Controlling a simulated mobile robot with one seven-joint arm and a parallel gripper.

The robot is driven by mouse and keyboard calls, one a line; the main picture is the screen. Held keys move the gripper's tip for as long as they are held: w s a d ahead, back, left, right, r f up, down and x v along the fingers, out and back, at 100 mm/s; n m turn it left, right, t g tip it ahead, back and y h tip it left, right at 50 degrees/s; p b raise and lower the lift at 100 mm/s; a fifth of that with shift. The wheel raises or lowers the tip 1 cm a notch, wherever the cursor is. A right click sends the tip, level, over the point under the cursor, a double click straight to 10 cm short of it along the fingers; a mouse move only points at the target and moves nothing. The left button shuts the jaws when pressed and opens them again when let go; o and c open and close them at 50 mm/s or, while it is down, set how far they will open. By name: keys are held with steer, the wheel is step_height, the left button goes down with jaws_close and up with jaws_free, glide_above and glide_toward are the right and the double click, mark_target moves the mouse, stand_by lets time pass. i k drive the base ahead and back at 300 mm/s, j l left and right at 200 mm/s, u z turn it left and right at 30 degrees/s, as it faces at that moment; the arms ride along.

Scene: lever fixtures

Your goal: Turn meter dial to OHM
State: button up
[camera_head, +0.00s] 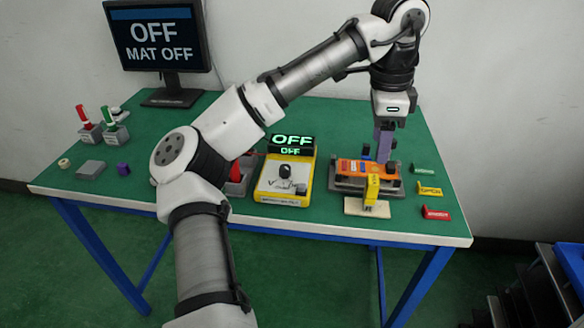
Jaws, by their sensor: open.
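The yellow meter (267,187) sits on the green table, with a black display (292,143) at its back that reads OFF in green. A dark round dial knob (285,187) is on its pale face, with small markings around it that are too small to read. My gripper (383,158) points down to the right of the meter, over an orange device on a grey fixture, apart from the dial. My arm passes in front of the table left of the meter.
Small green, yellow and red labels (436,213) lie at the right edge. A monitor (157,38) reads OFF, MAT OFF. Red and green levers (109,118) stand at left. A red item is partly hidden behind my arm.

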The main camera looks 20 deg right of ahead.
mark_target(285, 170)
steer(key=i+l+z, duration=0.15)
steer(key=z, duration=0.35)
steer(key=i+z, duration=0.3)
steer(key=z, duration=0.2)
